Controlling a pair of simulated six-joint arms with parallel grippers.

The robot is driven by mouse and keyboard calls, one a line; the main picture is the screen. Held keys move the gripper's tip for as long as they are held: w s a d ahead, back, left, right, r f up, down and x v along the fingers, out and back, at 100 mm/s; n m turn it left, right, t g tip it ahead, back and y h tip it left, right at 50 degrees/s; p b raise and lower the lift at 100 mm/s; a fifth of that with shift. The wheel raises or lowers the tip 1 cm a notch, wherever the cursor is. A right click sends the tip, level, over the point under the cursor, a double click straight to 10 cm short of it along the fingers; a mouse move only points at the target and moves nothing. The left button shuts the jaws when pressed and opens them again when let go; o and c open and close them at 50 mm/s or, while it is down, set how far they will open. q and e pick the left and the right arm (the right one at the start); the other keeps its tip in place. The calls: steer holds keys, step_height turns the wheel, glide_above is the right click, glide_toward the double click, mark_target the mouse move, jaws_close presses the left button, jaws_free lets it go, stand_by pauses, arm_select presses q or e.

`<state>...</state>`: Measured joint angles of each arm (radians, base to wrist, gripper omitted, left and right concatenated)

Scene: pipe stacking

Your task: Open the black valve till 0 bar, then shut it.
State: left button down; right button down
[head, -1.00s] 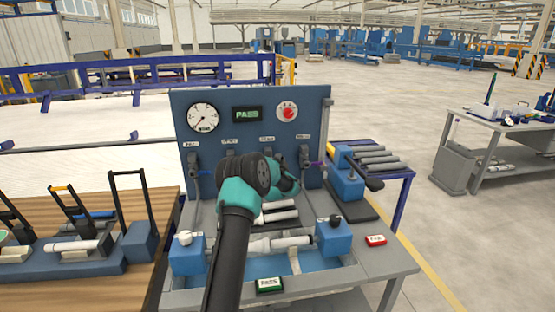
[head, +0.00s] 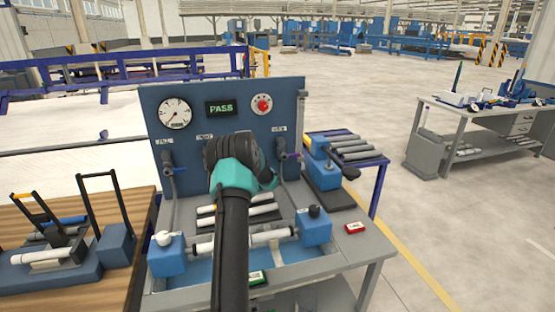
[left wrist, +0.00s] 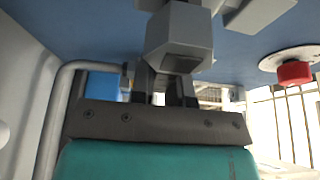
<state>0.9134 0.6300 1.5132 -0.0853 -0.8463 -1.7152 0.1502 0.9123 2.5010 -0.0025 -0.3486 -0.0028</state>
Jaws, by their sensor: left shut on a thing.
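My left gripper (left wrist: 165,92) is shut on a grey, blocky valve part (left wrist: 178,38) in the left wrist view, which I take for the black valve's handle. In the head view, my teal and black wrist covers the middle of the blue panel (head: 152,112) and hides this valve and the fingertips. The round pressure gauge (head: 174,114) is at the panel's upper left; its needle seems to point lower left, but its value is too small to read. My right gripper is not in view.
A green PASS display (head: 221,108) and red knob (head: 263,104) sit above. A clamped pipe (head: 268,237) lies below, with a red tag (head: 355,228) to its right.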

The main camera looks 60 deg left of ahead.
arm_select(q)
steer(key=shift+f, duration=0.1)
stand_by(0.4)
steer(key=c, duration=1.1)
jaws_free()
steer(key=v, duration=1.7)
steer(key=shift+d, duration=0.2)
steer(key=shift+s, duration=0.1)
